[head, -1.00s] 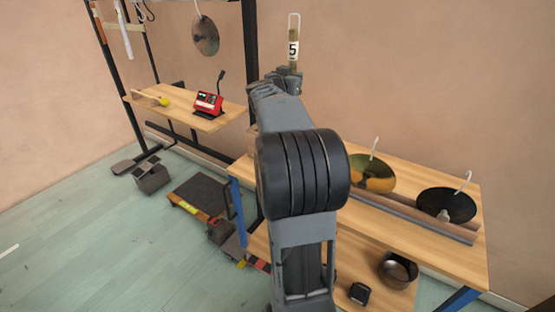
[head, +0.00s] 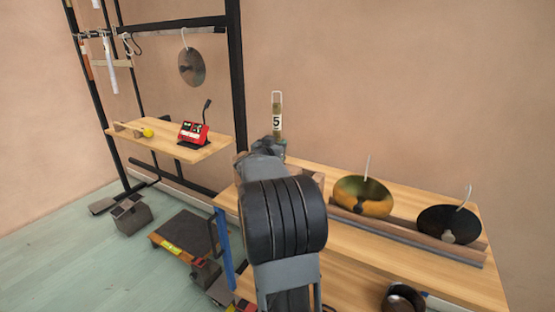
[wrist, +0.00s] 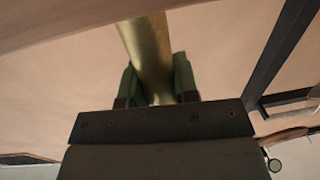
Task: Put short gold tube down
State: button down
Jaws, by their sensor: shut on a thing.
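In the wrist view the gold tube (wrist: 148,55) is between the two green finger pads of my gripper (wrist: 157,80). The tube's lower end is hidden in the head view by my gripper and arm, so I cannot tell whether it touches anything.
A wooden bench (head: 400,255) holds a rail (head: 400,237) with a gold disc (head: 362,197) and a black disc (head: 448,225). At left, a shelf (head: 205,152) carries a red device (head: 193,133) and stands by a black frame (head: 238,80). A metal disc (head: 192,67) hangs there.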

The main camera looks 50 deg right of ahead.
jog(key=shift+f+b, duration=0.5)
jog(key=shift+f, duration=1.85)
jog(key=c, duration=0.9)
grip_release()
jog(key=shift+f, duration=0.25)
